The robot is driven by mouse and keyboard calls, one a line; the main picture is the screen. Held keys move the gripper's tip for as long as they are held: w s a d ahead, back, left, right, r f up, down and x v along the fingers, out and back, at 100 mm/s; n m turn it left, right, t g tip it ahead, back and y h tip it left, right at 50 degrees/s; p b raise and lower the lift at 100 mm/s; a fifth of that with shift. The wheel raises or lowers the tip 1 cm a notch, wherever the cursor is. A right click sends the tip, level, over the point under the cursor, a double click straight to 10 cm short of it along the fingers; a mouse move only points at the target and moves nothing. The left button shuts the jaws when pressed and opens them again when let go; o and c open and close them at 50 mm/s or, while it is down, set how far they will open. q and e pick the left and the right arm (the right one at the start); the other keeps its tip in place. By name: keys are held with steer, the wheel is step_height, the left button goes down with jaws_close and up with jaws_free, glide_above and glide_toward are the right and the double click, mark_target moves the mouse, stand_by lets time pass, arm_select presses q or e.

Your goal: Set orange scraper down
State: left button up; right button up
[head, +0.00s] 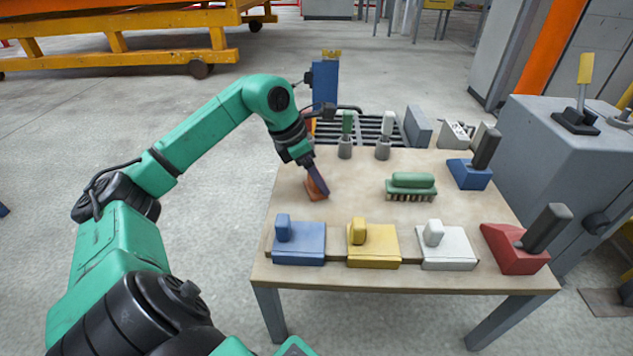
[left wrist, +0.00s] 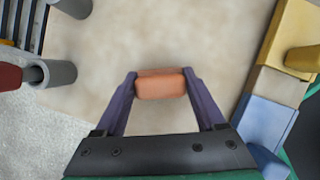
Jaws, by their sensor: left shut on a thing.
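My left gripper (head: 317,190) is at the left part of the table (head: 355,180), low over its top. Its two purple fingers are shut on the orange scraper (head: 313,186). In the left wrist view the scraper's orange end (left wrist: 160,84) sits between the fingertips, with bare tabletop around it. The fingers hide part of the scraper in the head view. I cannot tell whether it touches the table. My right gripper is not in view.
Blue (head: 299,245), yellow (head: 374,245) and white (head: 447,247) blocks line the front edge. Cups with green (head: 345,150) and white (head: 383,150) handles stand behind. The table's middle is clear.

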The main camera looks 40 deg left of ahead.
arm_select(q)
steer(key=shift+f, duration=0.1)
steer(key=o, duration=1.6)
steer(key=shift+c, duration=0.2)
steer(key=shift+r, duration=0.4)
steer(key=p+v, duration=0.2)
steer(key=v, duration=0.9)
steer(key=shift+s+r, duration=0.2)
steer(key=shift+r, duration=0.1)
steer(key=shift+a, duration=0.1)
